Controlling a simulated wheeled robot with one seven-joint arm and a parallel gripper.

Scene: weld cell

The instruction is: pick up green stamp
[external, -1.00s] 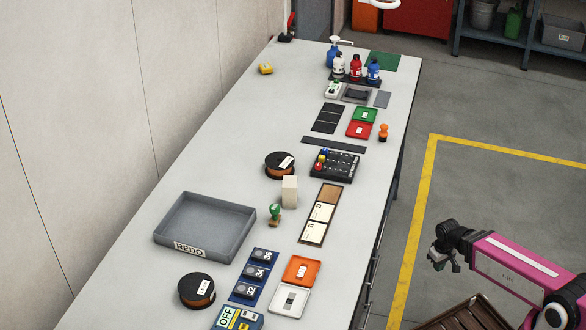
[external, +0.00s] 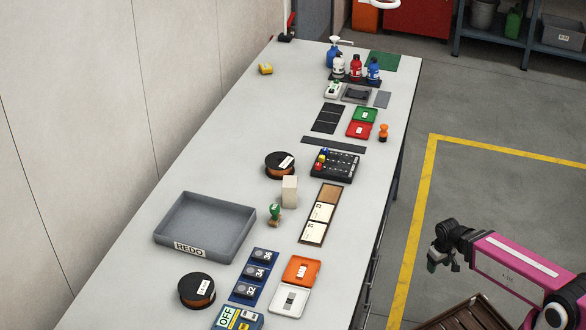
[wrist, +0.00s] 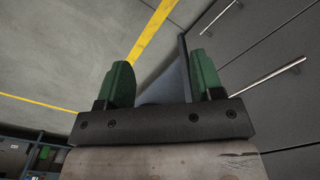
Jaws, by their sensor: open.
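The green stamp (external: 275,214) stands upright on the long grey table (external: 235,120), just right of the grey REDO tray and in front of a beige block. It has a green knob and a brown base. My gripper (external: 438,262) is off the table's right side, well away from the stamp. In the wrist view my gripper (wrist: 158,85) shows two green fingers spread apart with nothing between them. The stamp is not in the wrist view.
The REDO tray (external: 205,228), beige block (external: 289,192), black spool (external: 280,164) and card strip (external: 321,214) surround the stamp. An orange stamp (external: 383,132) stands farther back. A brown slatted crate (external: 468,316) is below my arm. The wrist view shows drawer handles (wrist: 265,80).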

